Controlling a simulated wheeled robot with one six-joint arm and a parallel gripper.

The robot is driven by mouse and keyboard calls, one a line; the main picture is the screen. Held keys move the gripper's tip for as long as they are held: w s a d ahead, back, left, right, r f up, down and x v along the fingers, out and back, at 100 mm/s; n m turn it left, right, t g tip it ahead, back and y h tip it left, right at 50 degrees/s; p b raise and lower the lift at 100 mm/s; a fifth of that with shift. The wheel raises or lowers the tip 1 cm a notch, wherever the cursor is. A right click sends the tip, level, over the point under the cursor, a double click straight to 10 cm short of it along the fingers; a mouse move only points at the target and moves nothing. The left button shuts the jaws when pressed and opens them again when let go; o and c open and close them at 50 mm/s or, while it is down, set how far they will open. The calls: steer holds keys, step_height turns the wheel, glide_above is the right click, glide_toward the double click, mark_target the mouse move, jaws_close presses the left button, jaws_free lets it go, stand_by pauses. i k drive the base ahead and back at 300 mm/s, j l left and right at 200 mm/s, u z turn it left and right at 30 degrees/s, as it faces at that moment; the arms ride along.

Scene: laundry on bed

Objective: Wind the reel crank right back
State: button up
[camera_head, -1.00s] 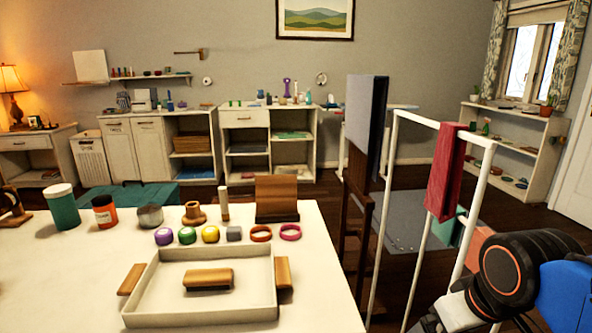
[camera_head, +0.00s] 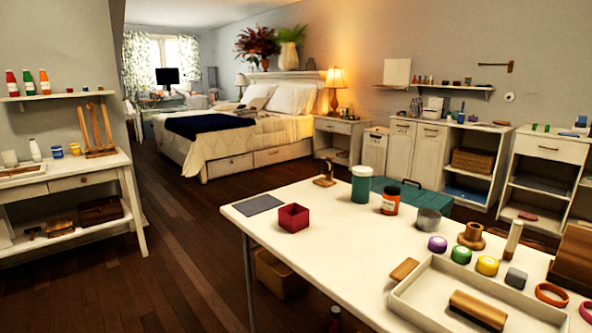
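A small brown wooden piece (camera_head: 325,172) with an upright part stands at the far edge of the white table (camera_head: 345,252). It may be the reel with its crank, but it is too small to tell, and no crank handle can be made out. A dark bar-shaped fitting (camera_head: 495,64) is on the back wall at the upper right; I cannot tell what it is. My gripper is not in view.
The table also holds a red open box (camera_head: 293,217), a grey mat (camera_head: 258,205), a teal jar (camera_head: 361,184), an orange jar (camera_head: 390,201) and a tray (camera_head: 408,300). A side table (camera_head: 62,185) stands left. Wooden floor (camera_head: 180,260) lies open between them, towards the bed (camera_head: 215,152).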

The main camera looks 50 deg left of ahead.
mark_target(324, 166)
steer(key=u, duration=1.5)
steer(key=j+z, duration=0.1)
steer(key=z, duration=0.25)
steer(key=i+j+z, duration=0.1)
steer(key=z, duration=0.25)
steer(key=j+z, duration=0.15)
steer(key=z, duration=0.2)
steer(key=j+z, duration=0.4)
steer(key=j, duration=0.5)
steer(key=j+z, duration=0.45)
steer(key=j, duration=0.45)
steer(key=k, duration=0.05)
